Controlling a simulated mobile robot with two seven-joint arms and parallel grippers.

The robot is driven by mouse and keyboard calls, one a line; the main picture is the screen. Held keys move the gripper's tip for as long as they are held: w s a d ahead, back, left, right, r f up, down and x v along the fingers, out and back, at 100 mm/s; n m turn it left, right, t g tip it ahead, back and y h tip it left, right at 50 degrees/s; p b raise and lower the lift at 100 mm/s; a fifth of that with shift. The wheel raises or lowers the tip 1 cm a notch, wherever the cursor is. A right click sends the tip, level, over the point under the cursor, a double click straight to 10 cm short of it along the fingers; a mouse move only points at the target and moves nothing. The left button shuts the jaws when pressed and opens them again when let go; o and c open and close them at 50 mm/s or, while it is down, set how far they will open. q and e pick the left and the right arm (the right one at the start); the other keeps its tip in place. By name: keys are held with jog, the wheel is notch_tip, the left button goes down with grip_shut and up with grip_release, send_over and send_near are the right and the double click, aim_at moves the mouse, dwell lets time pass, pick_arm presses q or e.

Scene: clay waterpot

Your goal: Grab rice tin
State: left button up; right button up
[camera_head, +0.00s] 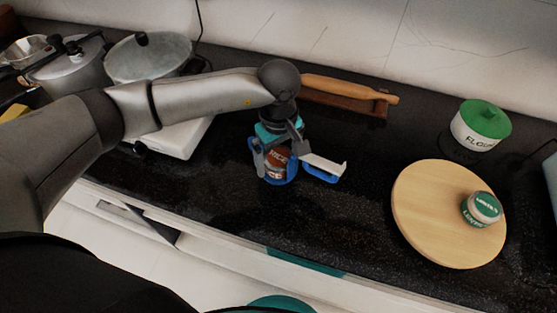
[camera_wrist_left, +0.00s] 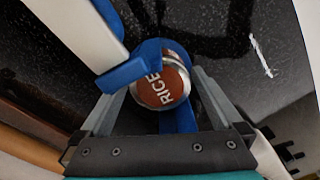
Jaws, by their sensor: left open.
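The rice tin (camera_head: 276,161) has a brown-red label reading RICE and stands on the black counter, near its front edge. In the left wrist view the tin (camera_wrist_left: 161,88) shows from above, with a silver rim, between the fingers. My left gripper (camera_head: 277,149) is open over the tin with a finger on either side. I cannot tell whether the fingers touch it. Blue parts around the tin partly hide its sides. My right gripper is not in view.
A white-and-blue piece (camera_head: 322,166), unclear to me, lies just right of the tin. A round wooden board (camera_head: 425,225) with a small green-lidded jar (camera_head: 481,209) is at right. A flour canister (camera_head: 480,127), rolling pin (camera_head: 350,90) and pots (camera_head: 150,57) stand farther back.

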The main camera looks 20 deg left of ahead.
pick_arm(q)
jog(key=shift+c, duration=0.2)
jog(key=shift+r, duration=0.1)
jog(key=c, duration=1.4)
jog(key=shift+r, duration=0.1)
